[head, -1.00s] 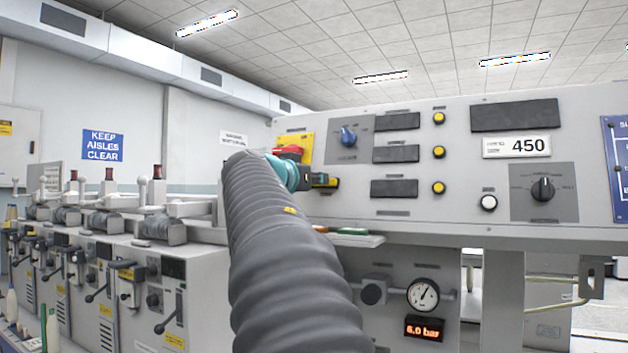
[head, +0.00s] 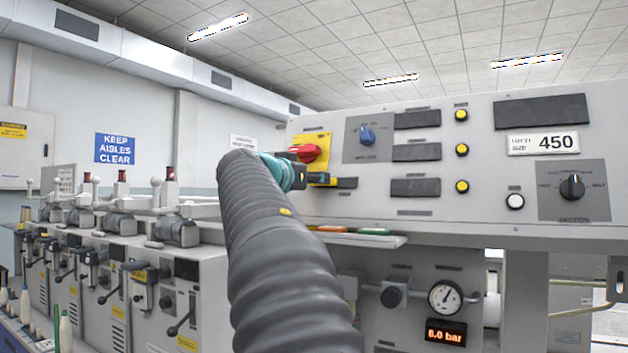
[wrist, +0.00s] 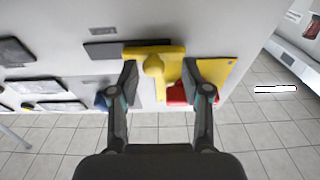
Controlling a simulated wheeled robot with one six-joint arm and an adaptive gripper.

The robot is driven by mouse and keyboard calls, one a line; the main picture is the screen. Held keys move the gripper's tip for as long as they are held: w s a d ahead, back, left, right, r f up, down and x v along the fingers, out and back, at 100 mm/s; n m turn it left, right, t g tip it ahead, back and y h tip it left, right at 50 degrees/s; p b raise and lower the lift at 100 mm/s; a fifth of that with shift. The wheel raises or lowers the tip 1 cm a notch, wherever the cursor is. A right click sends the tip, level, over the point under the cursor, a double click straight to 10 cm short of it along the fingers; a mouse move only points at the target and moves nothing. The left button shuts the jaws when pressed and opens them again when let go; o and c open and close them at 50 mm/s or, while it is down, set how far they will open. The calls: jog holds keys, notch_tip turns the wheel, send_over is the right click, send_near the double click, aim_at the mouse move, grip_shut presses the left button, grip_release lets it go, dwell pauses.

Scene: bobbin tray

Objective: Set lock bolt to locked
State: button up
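The lock bolt is a yellow bar with a rounded yellow handle (wrist: 154,66), seen in the wrist view on the grey panel face. In the head view the yellow bolt (head: 319,178) shows only in part, behind my gripper, below the red knob. My gripper (wrist: 160,80) is open, with one dark finger on each side of the yellow handle. Gaps show between handle and fingers; I cannot tell whether either finger touches. The red knob (head: 309,152) sits on a yellow plate (head: 322,139). In the wrist view the red knob (wrist: 178,95) is partly hidden behind the right finger.
A blue selector (head: 367,135) is right of the plate. A dark strip (head: 347,183) lies beside the bolt. A shelf (head: 395,240) with coloured items juts out below the panel. A row of machines (head: 150,270) stands on the left.

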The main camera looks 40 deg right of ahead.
jog(key=shift+s, duration=0.1)
jog(key=v, duration=1.2)
dwell(0.4)
jog(key=w+a+f+n+y, duration=0.1)
jog(key=a+f+n+y, duration=0.2)
jog(key=f, duration=0.5)
jog(key=w+a+f+n+t+y, duration=0.15)
jog(key=f+n, duration=0.25)
jog(key=f, duration=0.4)
jog(key=w+a+f+n+y, duration=0.15)
jog(key=f+n+y, duration=0.25)
jog(key=f, duration=0.4)
jog(key=s+a+f+n+y, duration=0.2)
jog(key=s+a+f+y, duration=0.2)
jog(key=s+a+f, duration=0.6)
jog(key=s+a+f+n+y, duration=0.1)
jog(key=s+a+f+y, duration=0.4)
jog(key=s+a+f, duration=0.5)
notch_tip(320, 180, down, 4)
jog(key=shift+s+f+n+g, duration=0.1)
jog(key=shift+s+n+g, duration=0.2)
jog(key=shift+n+g, duration=0.15)
